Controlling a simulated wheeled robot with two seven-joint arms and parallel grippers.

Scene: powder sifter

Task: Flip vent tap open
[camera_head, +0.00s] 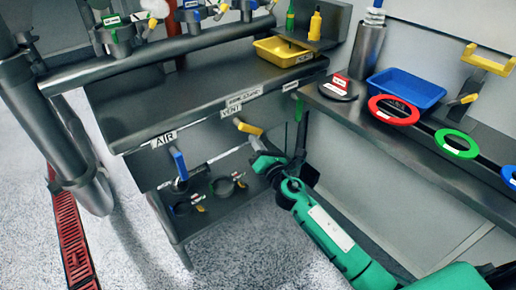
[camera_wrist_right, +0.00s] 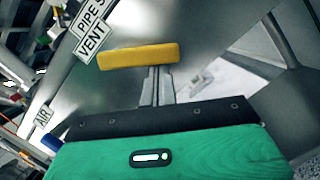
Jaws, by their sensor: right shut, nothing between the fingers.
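The vent tap's yellow handle (camera_head: 248,128) sticks out from the grey bench front, below the VENT label (camera_head: 231,111). In the right wrist view the yellow handle (camera_wrist_right: 138,56) lies almost level across the picture, just beyond my fingertips. My right gripper (camera_head: 254,144) is shut and empty, close to the handle on its lower side. The wrist view shows its fingers (camera_wrist_right: 156,72) together, their tips at the handle's lower edge; I cannot tell whether they touch it. The tap body behind the handle is hidden. My left gripper is not in view.
The AIR tap's blue handle (camera_head: 179,163) hangs to the left, near a pipe. Dark fittings (camera_head: 228,184) sit on the low shelf below. A yellow tray (camera_head: 283,51) is on the bench above. A blue bin (camera_head: 407,91) and coloured rings (camera_head: 394,109) line the right ledge.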

